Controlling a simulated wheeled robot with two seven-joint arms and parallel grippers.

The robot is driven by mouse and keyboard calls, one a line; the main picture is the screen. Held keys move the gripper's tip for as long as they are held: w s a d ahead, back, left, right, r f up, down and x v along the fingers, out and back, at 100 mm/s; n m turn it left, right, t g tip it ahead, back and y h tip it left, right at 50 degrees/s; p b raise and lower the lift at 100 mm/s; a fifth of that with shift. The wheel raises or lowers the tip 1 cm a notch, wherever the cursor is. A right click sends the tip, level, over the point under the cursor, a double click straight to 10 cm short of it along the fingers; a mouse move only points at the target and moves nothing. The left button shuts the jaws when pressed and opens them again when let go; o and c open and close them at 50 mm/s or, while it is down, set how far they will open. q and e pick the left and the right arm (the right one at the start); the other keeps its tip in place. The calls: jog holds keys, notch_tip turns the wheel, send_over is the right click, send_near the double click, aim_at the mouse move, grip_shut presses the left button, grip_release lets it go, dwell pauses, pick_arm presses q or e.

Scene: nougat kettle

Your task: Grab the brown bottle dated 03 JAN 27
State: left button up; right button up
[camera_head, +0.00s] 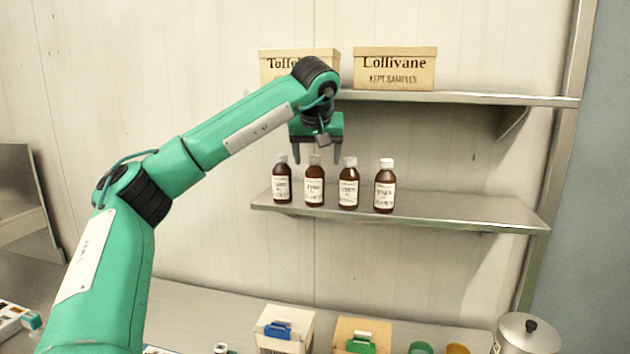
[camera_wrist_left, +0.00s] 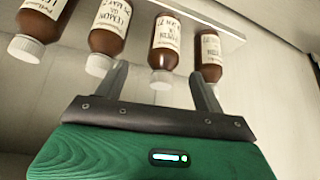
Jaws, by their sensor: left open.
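Several brown bottles with white caps and white labels stand upright in a row on the lower shelf: far left (camera_head: 282,183), second (camera_head: 314,185), third (camera_head: 348,187) and far right (camera_head: 384,190). Their dates are too small to read in the head view. My left gripper (camera_head: 316,158) is open and empty, fingers down, around cap height by the second bottle. In the left wrist view, the gripper (camera_wrist_left: 159,72) has one cap (camera_wrist_left: 161,79) between its fingertips, apart from both. A neighbouring label (camera_wrist_left: 110,14) seems to read LEMON; its date is unclear. My right gripper is out of view.
The lower shelf (camera_head: 470,210) is bare right of the bottles. The upper shelf (camera_head: 500,99) above holds two boxes, one marked Lollivane (camera_head: 395,68). Below, the counter carries a white box (camera_head: 285,330), a tan box (camera_head: 362,337) and a lidded pot (camera_head: 527,337).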

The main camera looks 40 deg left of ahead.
aim_at(315, 168)
pick_arm(q)
jog(key=shift+w+a+f, duration=0.1)
jog(key=shift+f, duration=0.05)
jog(key=shift+a+f+p, duration=0.1)
jog(key=shift+p, duration=0.25)
jog(key=p+x, duration=0.1)
jog(key=x, duration=0.1)
jog(key=p+x, duration=0.1)
jog(key=x, duration=0.1)
jog(key=shift+a, duration=0.35)
jog(key=shift+f, duration=0.3)
jog(key=shift+c, duration=0.9)
jog(key=c, duration=1)
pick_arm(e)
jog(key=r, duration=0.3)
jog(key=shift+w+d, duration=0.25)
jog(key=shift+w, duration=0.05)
pick_arm(q)
jog(key=shift+r, duration=0.15)
